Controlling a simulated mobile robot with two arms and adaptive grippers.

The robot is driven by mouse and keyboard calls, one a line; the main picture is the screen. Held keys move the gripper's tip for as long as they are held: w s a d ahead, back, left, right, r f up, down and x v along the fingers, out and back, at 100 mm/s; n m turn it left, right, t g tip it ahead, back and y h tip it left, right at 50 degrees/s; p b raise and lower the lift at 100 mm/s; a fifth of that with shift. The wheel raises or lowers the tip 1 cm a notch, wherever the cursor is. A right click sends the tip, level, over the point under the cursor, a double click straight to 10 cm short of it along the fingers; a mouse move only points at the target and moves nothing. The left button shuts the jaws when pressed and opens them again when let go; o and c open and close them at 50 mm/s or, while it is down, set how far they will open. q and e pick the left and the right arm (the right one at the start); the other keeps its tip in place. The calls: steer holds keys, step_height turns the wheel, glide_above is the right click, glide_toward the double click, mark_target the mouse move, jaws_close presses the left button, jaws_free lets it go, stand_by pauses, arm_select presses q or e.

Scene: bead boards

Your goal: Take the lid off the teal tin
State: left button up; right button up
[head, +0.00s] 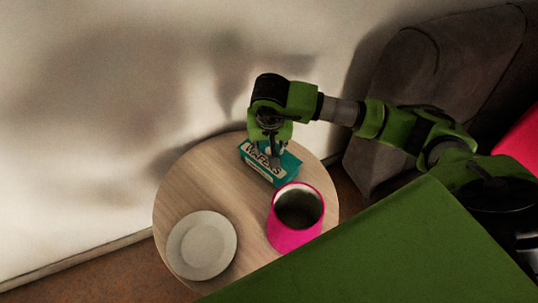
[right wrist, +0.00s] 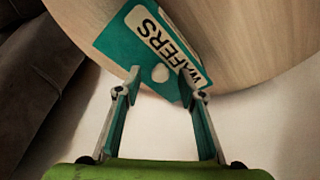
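The teal tin (head: 288,168) is a box with a cream label reading WAFERS, at the back of the round table. In the right wrist view its teal top (right wrist: 118,44) bears a small pale round knob (right wrist: 160,73). My right gripper (head: 274,161) is over the tin, pointing down. In the right wrist view its fingertips are apart, one on each side of the knob, with gaps beside it. The fingers hide part of the tin's near edge. I cannot tell where the lid's seam is. My left gripper is not in view.
A pink mug-like pot (head: 294,232) with a dark inside stands close in front of the tin. A pale plate (head: 202,246) lies at the front left of the wooden table (head: 190,190). The table's left side is bare. A dark sofa (head: 400,70) stands behind my right arm.

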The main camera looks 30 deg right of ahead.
steer(key=shift+w+f, duration=0.1)
steer(key=shift+f, duration=0.3)
jaws_close()
steer(key=shift+r, duration=0.1)
